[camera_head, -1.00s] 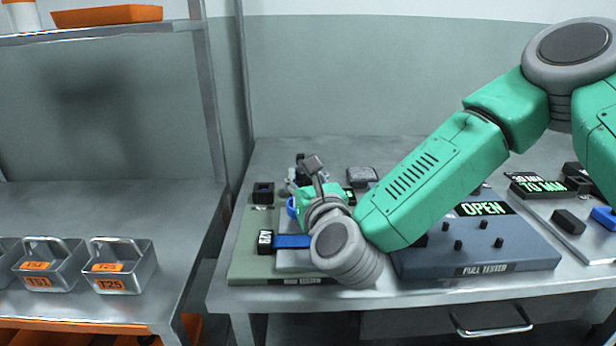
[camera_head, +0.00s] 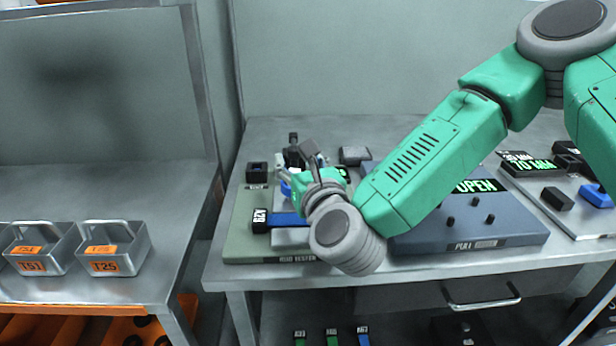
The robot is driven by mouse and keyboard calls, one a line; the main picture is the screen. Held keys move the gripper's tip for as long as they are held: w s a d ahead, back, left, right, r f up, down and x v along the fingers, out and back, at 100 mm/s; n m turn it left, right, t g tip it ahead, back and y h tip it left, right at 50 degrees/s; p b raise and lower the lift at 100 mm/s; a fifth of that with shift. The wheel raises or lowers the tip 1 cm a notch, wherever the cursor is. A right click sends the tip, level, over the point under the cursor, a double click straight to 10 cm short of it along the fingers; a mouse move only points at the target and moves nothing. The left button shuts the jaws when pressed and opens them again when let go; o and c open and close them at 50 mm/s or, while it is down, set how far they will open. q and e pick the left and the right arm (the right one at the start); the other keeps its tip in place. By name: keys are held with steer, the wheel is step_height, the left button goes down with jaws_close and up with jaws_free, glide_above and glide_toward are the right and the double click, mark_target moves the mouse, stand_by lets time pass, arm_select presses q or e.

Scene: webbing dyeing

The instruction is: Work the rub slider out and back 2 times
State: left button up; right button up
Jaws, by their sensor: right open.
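The rub tester is a pale green base plate (camera_head: 243,225) at the left end of the table, with a small dark box (camera_head: 257,172) at its back left. The green hand and wrist cover the middle of the tester. I cannot make out the rub slider or whether the fingers touch it. My left gripper is out of view.
A blue-grey pull tester (camera_head: 510,235) reading OPEN stands close on the right, partly under my right arm. A further panel (camera_head: 597,222) lies at the far right. Metal bins (camera_head: 122,263) sit on the left shelf, across a gap from the table.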

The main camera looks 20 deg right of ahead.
steer(key=s, duration=0.9)
steer(key=shift+s+a, duration=0.15)
steer(key=shift+a, duration=0.05)
steer(key=shift+s+d, duration=0.1)
steer(key=shift+s, duration=0.2)
